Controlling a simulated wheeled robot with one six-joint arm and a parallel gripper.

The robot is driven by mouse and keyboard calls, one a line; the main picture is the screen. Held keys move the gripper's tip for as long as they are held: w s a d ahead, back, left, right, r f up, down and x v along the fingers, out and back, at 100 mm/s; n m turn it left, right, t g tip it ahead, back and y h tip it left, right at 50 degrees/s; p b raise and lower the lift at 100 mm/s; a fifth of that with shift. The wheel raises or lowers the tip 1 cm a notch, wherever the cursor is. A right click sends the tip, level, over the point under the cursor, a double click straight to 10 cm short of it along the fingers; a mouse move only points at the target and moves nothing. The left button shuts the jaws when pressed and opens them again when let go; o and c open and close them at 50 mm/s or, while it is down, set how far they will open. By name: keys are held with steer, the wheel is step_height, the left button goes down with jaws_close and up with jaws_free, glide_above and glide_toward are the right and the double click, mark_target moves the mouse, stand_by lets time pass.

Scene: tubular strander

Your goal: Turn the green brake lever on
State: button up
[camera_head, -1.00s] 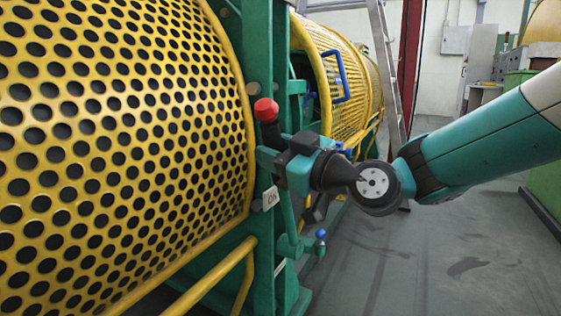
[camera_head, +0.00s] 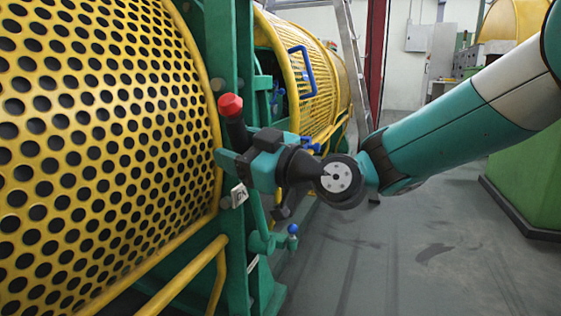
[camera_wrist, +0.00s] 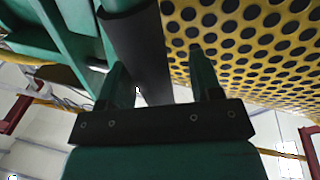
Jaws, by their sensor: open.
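The brake lever shows in the head view as a black grip with a red knob (camera_head: 230,105) on top, tilted a little to the left, beside the green frame. In the wrist view my gripper (camera_wrist: 160,82) is open, and the black grip (camera_wrist: 137,45) runs between the two green fingers, nearer the left one. I cannot tell whether a finger touches it. A small white sign (camera_head: 239,195), apparently reading ON, is on the frame below.
A yellow perforated guard (camera_head: 100,150) fills the left, with a yellow rail (camera_head: 185,285) below it. A ladder (camera_head: 355,70) leans behind. The grey floor (camera_head: 420,250) to the right is clear.

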steer(key=b+v, duration=0.3)
steer(key=v, duration=1.4)
steer(key=shift+s+d, duration=0.15)
steer(key=shift+d, duration=0.05)
steer(key=shift+r, duration=0.1)
